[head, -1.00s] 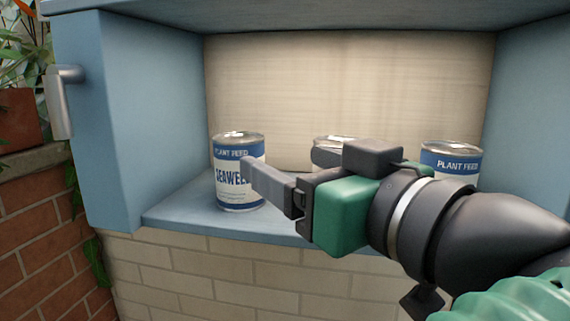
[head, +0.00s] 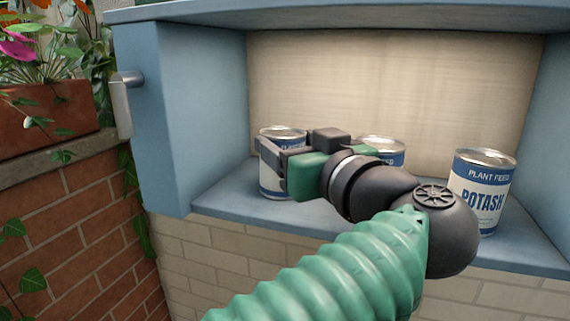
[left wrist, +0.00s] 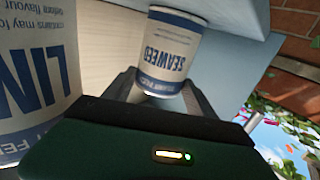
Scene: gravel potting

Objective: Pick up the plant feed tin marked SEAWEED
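The SEAWEED tin (head: 276,188), white and blue with a silver lid, stands on the blue shelf at the left, partly hidden by my left gripper (head: 270,148). In the left wrist view the SEAWEED tin (left wrist: 172,50) appears upside down, its label facing the camera. The two fingers of the left gripper (left wrist: 163,90) are apart, one on each side of the tin. I cannot tell whether either finger touches it. The tin stands upright on the shelf. My right gripper is not in view.
A middle tin (head: 384,146) stands behind my left arm; its label, starting "LI", looms close in the left wrist view (left wrist: 38,75). A POTASH tin (head: 483,190) stands at the right. Blue side walls and an upper board (head: 330,14) enclose the shelf (head: 222,200).

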